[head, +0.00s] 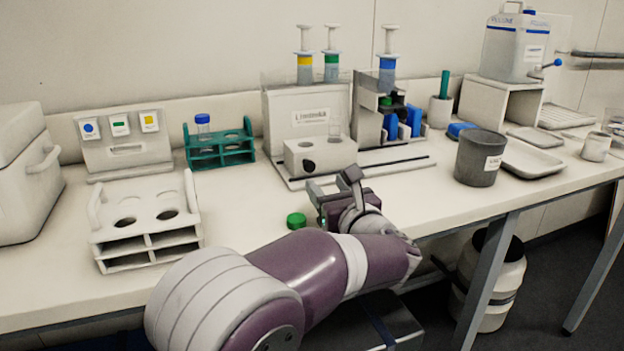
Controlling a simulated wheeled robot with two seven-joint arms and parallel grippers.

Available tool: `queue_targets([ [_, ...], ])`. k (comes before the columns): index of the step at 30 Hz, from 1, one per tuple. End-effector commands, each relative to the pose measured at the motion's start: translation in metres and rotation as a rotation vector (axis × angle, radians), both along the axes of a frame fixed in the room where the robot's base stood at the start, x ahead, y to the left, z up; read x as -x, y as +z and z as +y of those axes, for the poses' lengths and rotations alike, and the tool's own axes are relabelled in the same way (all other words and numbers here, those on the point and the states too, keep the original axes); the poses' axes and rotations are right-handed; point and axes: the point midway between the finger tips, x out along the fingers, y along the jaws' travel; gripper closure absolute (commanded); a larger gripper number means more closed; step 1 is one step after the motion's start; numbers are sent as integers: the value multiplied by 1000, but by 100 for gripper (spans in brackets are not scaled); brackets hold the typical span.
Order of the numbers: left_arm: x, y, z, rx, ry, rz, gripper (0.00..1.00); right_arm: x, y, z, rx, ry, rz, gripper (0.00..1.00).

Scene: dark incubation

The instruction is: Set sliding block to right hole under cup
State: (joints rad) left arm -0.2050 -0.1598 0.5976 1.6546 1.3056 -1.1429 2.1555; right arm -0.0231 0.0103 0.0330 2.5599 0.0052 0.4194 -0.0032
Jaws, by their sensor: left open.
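The sliding block (333,158) is a white block with a black round knob on its front. It stands on a flat rail base in front of the white dispenser (308,122) with a printed label. A small clear cup (335,128) stands upright at the right part of the block's top. Whether it sits in a hole or over one I cannot tell. My left gripper (334,184) is open and empty, just in front of the block and below the knob, apart from it. My right gripper is not in view.
A green cap (296,220) lies left of my gripper. A white rack (145,226) and a teal tube rack (220,147) stand further left. A dark grey bin (480,160) stands right. The rail base (395,160) is clear right of the block.

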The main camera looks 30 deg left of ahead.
Motion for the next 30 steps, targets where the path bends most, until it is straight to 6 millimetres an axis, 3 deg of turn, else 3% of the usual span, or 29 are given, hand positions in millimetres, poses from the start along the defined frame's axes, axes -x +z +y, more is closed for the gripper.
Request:
queue_targets([
  [3, -20, -1, 25, -1, 4, 2, 48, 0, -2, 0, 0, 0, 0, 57],
  [9, -45, -1, 53, -3, 0, 3, 48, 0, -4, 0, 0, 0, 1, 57],
  [20, -53, 0, 62, -3, -3, 4, 48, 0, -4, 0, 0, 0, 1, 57],
  [23, -53, 0, 62, -3, -3, 4, 74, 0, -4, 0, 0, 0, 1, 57],
  [25, -53, 0, 62, -3, -3, 4, 97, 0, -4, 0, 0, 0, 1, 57],
  [30, -53, 0, 61, -3, -3, 4, 100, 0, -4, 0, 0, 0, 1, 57],
])
